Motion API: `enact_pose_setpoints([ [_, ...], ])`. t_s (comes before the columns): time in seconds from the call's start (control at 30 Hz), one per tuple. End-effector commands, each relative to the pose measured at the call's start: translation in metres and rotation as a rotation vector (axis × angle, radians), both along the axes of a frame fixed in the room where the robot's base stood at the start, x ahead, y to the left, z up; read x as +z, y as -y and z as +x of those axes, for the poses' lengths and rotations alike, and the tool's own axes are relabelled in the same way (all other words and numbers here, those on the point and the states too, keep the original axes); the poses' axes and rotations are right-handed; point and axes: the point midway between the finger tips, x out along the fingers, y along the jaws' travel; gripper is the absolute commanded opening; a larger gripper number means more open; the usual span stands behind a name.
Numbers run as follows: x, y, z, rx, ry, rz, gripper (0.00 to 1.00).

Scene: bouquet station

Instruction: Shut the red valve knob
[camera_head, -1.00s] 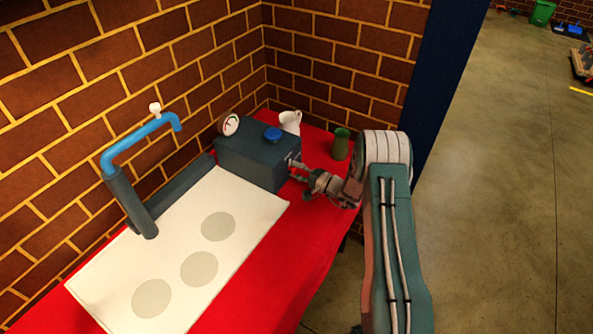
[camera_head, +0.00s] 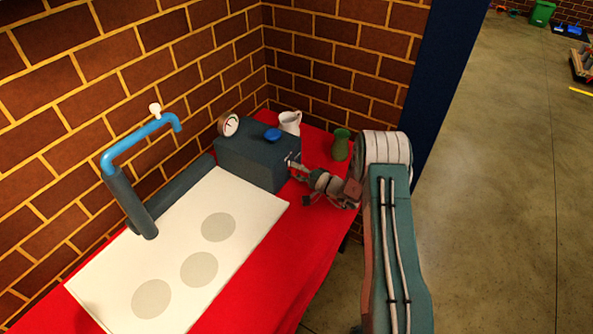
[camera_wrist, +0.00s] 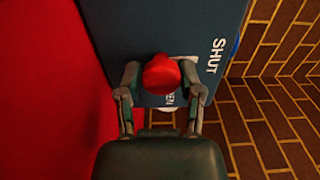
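The red valve knob (camera_wrist: 160,75) is on a face of the dark blue-grey box (camera_wrist: 125,25), seen in the wrist view. White lettering "SHUT" is beside it, and the end of another word, "EN", shows below. My gripper (camera_wrist: 161,80) has one finger on each side of the knob. The fingers are spread, with a gap at the left one; the right one is close to the knob, contact unclear. In the head view my gripper (camera_head: 299,182) is at the right side of the box (camera_head: 250,160); the knob is not discernible there.
On the red table (camera_head: 285,255), a green vase (camera_head: 341,145) and white pitcher (camera_head: 290,121) stand near the box. A blue cap (camera_head: 272,134) and gauge (camera_head: 228,125) top it. A blue pipe (camera_head: 140,137) and white mat (camera_head: 190,255) are at left.

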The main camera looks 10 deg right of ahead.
Motion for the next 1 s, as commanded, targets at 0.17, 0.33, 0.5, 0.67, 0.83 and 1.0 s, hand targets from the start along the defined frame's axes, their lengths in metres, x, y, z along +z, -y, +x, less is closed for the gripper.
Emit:
enact_pose_setpoints([
  [0.17,-0.003,-0.001,-0.002,0.003,-0.006,0.0,0.79],
  [0.33,-0.001,-0.001,-0.002,0.001,-0.003,0.001,0.79],
  [0.5,0.0,0.004,-0.004,0.0,-0.002,0.002,0.79],
  [0.67,0.0,0.022,-0.021,-0.003,-0.003,0.001,0.79],
  [0.83,-0.001,0.048,-0.047,-0.003,-0.004,0.001,0.79],
  [1.0,-0.002,0.071,-0.069,-0.002,-0.005,0.001,0.79],
])
